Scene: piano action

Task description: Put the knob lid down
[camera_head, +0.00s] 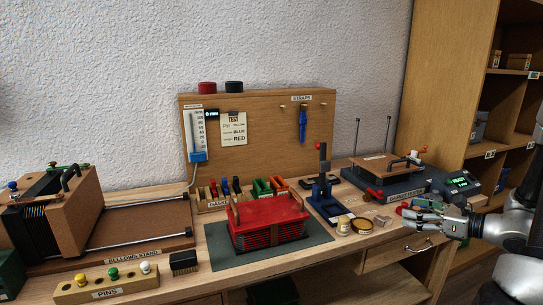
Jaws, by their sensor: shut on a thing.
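My gripper (416,220) reaches in from the right, over the front right part of the bench. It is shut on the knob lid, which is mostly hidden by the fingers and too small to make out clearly. To the left of the gripper, a round open tin (361,225) with pale contents stands on the bench. A small pale round jar (344,225) stands beside it. The gripper is apart from both.
A small metal block (383,221) lies between tin and gripper. A blue stand with a lever (323,195) is behind the jar. A red bellows (267,224) lies on a dark mat. Bare wood remains along the front edge.

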